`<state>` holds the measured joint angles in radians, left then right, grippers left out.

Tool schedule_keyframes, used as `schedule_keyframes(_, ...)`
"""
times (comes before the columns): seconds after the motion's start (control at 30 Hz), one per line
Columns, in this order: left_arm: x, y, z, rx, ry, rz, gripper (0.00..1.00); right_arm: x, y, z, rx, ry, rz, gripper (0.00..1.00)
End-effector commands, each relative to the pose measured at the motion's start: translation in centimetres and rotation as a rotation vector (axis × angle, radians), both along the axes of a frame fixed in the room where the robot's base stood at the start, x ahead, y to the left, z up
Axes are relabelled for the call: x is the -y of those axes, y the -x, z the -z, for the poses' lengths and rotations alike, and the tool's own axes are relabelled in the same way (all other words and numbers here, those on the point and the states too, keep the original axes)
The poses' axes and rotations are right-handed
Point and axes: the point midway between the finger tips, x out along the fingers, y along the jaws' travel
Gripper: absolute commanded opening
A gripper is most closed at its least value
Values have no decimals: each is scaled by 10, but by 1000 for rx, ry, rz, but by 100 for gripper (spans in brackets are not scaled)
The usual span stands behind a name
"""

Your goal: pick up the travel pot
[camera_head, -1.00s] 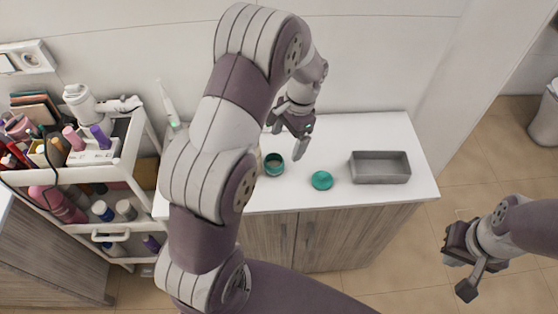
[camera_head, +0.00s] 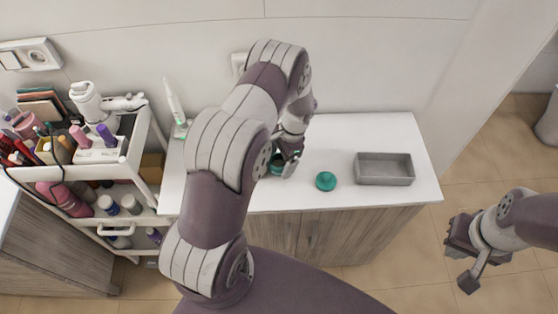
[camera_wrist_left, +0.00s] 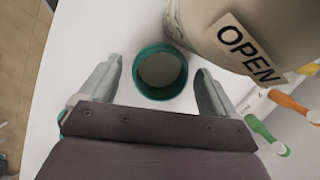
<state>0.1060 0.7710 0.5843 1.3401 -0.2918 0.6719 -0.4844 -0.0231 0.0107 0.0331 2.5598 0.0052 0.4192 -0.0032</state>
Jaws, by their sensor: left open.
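The travel pot, a small round teal pot with its top open, stands on the white counter. It shows clearly in the left wrist view (camera_wrist_left: 160,72), and in the head view my left arm and gripper mostly hide it. My left gripper (camera_wrist_left: 159,68) is open, with one finger on each side of the pot; I cannot tell whether either touches it. In the head view my left gripper (camera_head: 285,165) is down at the pot. My right gripper (camera_head: 459,270) is empty, with its fingers apart, off the counter's right front side.
A teal round lid-like piece (camera_head: 326,181) and a grey tray (camera_head: 384,180) lie to the right on the counter (camera_head: 340,135). A cream container with an OPEN label (camera_wrist_left: 235,30) stands close beside the pot. A loaded cart (camera_head: 140,165) stands left.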

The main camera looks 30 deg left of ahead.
Motion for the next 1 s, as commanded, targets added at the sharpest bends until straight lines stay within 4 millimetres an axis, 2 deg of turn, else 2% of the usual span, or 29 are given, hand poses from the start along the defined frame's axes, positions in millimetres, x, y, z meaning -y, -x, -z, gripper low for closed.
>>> schedule_keyframes(0.23, -1, 0, 4, 2, 0, 0, 91, 0, 0, 0, -1, 0, 0, 0)
schedule_keyframes(0.43, -1, 0, 4, 1, 0, 0, 26, 0, 0, 0, -1, 0, 0, 0)
schedule_keyframes(0.77, -1, 0, 2, 3, 0, 1, 24, 0, 0, 1, -1, 0, 0, 0)
schedule_keyframes(1.0, -1, -1, -18, 4, -1, 1, 24, 0, 0, 11, -1, 0, 0, 0)
